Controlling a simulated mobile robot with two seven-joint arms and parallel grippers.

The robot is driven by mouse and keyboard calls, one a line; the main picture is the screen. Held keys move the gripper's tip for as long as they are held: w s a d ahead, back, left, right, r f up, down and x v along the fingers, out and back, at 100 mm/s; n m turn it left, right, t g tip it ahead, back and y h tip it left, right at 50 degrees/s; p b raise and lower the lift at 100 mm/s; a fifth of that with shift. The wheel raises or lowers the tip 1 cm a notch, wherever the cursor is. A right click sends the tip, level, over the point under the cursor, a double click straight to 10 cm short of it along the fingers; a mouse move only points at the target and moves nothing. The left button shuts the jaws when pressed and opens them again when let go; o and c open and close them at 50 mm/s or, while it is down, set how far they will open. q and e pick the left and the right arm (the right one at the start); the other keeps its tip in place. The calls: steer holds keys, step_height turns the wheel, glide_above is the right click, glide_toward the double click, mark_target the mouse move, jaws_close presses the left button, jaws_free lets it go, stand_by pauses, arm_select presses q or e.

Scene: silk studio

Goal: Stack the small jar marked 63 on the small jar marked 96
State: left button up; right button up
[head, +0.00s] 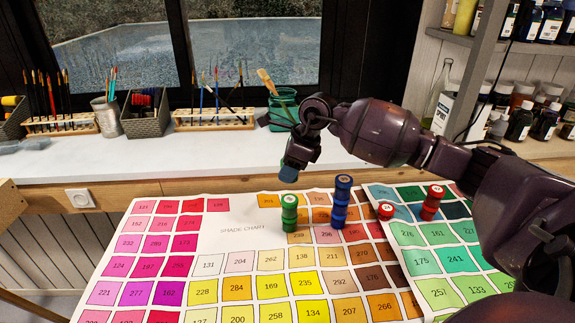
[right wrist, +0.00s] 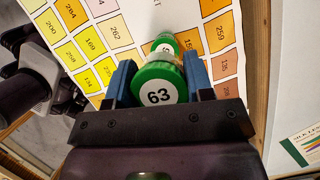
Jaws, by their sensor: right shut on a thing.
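In the right wrist view a small jar with a green lid marked 63 (right wrist: 160,84) sits between the two blue fingers of my right gripper (right wrist: 159,82), which is shut on it. A green lid (right wrist: 164,43) also shows beyond the held jar in the right wrist view. My left gripper is not in view.
A blue stack of jars (head: 341,203) stands close to the right, then a single red jar (head: 385,211) and a red stack (head: 432,203). The shade chart (head: 225,248) is clear at left and front. A green pot (head: 283,108) with brushes stands behind.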

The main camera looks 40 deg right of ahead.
mark_target(283, 199)
step_height(283, 199, down, 4)
steer(key=shift+r+b, duration=0.1)
steer(key=shift+b, duration=0.5)
steer(key=shift+f, duration=0.75)
steer(key=shift+f+b, duration=0.45)
steer(key=shift+f, duration=0.15)
steer(key=o, duration=1)
